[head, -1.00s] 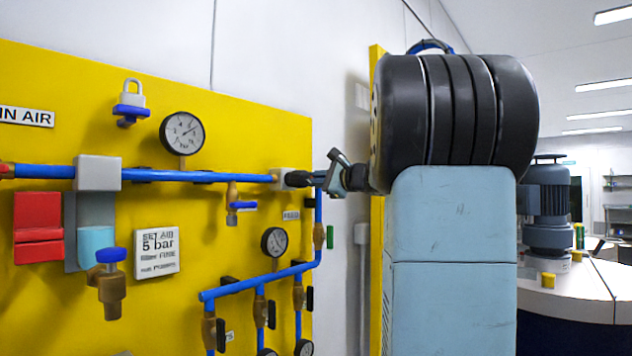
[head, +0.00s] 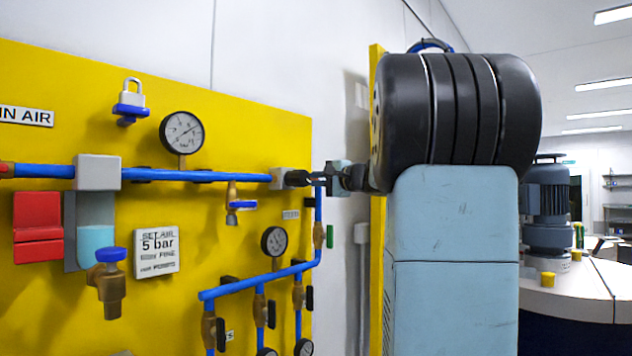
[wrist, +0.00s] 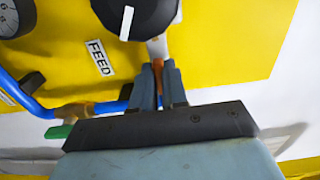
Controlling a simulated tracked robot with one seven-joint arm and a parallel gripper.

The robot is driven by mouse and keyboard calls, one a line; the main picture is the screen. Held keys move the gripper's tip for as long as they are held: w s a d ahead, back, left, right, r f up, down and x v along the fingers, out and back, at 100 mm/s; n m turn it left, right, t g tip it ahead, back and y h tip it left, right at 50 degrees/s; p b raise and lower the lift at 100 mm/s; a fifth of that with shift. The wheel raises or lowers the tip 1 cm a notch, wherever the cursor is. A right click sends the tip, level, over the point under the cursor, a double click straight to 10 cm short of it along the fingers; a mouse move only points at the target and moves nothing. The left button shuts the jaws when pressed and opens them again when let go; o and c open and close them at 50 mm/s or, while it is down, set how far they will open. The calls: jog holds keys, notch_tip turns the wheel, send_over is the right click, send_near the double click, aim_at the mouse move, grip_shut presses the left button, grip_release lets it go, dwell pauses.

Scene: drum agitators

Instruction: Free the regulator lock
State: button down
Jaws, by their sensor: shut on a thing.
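The regulator is the grey block (head: 278,178) with a black knob (head: 296,178) at the right end of the top blue pipe. The knob, with a white mark, also shows large at the top of the wrist view (wrist: 160,12). My gripper (head: 322,178) is just right of the knob. In the wrist view, my gripper's two fingers (wrist: 158,82) are close together beside the knob. They are shut on a small orange-brown piece (wrist: 158,72), which looks like the regulator lock. The fingers hide much of it.
A yellow panel (head: 70,110) carries blue pipes, gauges (head: 182,132), brass valves and a padlock (head: 131,98). A green-handled valve (head: 330,236) is below my gripper. A FEED label (wrist: 101,58) is near the knob. A tank with a motor (head: 548,205) stands at right.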

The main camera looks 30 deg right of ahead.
jog(key=shift+f, duration=0.35)
jog(key=c, duration=1.2)
grip_release()
jog(key=shift+r, duration=0.2)
jog(key=shift+o, duration=0.2)
jog(key=shift+s, duration=0.1)
jog(key=v, duration=1.3)
jog(key=shift+s, duration=0.25)
